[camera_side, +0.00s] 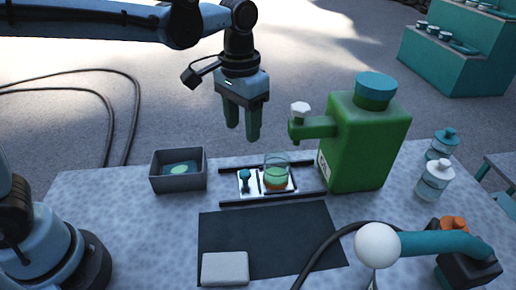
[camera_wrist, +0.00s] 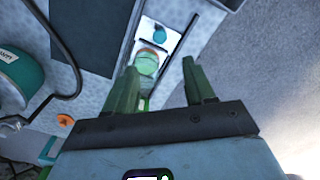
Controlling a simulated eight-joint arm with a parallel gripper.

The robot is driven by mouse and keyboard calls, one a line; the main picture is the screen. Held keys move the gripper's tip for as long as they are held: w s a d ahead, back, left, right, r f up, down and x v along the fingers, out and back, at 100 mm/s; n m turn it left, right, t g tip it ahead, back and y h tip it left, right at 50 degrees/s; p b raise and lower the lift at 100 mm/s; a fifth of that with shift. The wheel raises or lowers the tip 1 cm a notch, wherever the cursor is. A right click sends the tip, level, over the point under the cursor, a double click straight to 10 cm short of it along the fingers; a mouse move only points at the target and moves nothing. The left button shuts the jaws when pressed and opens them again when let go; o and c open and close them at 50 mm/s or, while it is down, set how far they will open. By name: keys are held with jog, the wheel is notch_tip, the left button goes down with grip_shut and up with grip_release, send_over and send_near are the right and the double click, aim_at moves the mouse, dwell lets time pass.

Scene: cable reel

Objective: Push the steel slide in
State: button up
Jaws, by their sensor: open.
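The steel slide (camera_side: 254,187) is a bright plate between two dark rails on the table, with a teal knob (camera_side: 245,176) at its left end. A clear cup (camera_side: 276,172) with green and orange-red contents stands on its right part, near the green dispenser's white-knobbed spout. My gripper (camera_side: 243,138) hangs above the slide, open and empty, with its green fingers pointing down and clear of it. In the wrist view the fingers (camera_wrist: 163,90) stand apart, with the slide (camera_wrist: 165,28), knob (camera_wrist: 159,36) and cup (camera_wrist: 147,64) beyond them.
The green dispenser (camera_side: 365,142) with a teal cap stands right of the slide. A grey bin (camera_side: 178,180) is at the left. A dark mat (camera_side: 268,235) with a pale block (camera_side: 225,269) lies in front. Bottles (camera_side: 434,181) and a teal handled device (camera_side: 440,246) occupy the right side.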

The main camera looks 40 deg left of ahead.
aim_at(244, 173)
notch_tip(244, 173, down, 12)
jog(key=shift+s+f, duration=0.1)
jog(key=shift+s, duration=0.05)
dwell(0.7)
grip_shut()
